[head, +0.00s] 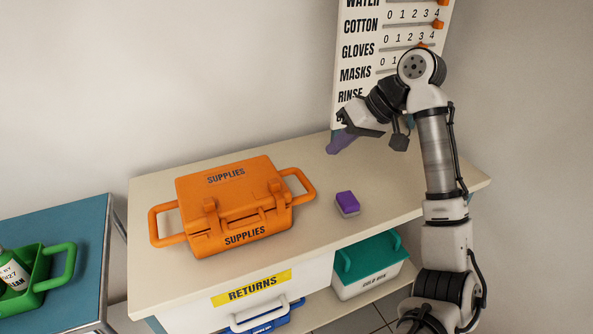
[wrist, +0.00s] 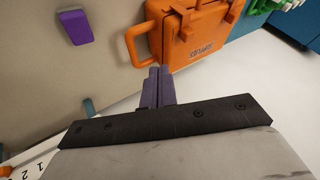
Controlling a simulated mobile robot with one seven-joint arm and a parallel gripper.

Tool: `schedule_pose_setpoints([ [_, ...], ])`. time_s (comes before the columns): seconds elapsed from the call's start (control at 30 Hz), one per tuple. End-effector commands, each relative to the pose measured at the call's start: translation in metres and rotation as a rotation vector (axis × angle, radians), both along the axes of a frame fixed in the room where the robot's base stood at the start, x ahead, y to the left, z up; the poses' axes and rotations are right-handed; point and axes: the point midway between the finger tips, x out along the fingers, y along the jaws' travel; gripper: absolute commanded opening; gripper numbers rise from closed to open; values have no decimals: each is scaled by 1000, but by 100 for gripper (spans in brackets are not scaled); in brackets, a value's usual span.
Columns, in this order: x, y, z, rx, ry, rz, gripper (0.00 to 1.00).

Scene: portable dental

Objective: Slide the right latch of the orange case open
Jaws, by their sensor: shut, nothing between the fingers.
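The orange case (head: 233,207) labelled SUPPLIES lies closed on the cabinet top in the head view. Its right latch (head: 276,189) is on the front near the right handle, and its left latch (head: 210,207) is further left. Whether the latches are slid is too small to tell. My gripper (head: 331,150) is above the back right of the cabinet top, to the right of the case and apart from it. In the wrist view, the purple fingers of my gripper (wrist: 160,72) are shut together and empty. The case (wrist: 190,35) shows beyond them, with a handle near the fingertips in the picture.
A purple and grey sponge (head: 347,204) lies right of the case. A slider board (head: 362,62) is on the wall behind my arm. A blue table (head: 60,225) with a green caddy (head: 41,272) stands left. A teal-lidded box (head: 368,262) is on the lower shelf.

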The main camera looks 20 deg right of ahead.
Motion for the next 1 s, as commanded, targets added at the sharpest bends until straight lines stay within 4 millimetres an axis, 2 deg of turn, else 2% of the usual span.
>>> schedule_pose_setpoints([
  [0.27, 1, 1, -1, 0, -1, 0, 0],
  [0.47, 8, 10, -16, 2, -2, 2, 0],
  [0.87, 36, 50, -80, 0, -1, 0, 0],
  [1.0, 35, 72, -78, -3, -3, 2, 0],
])
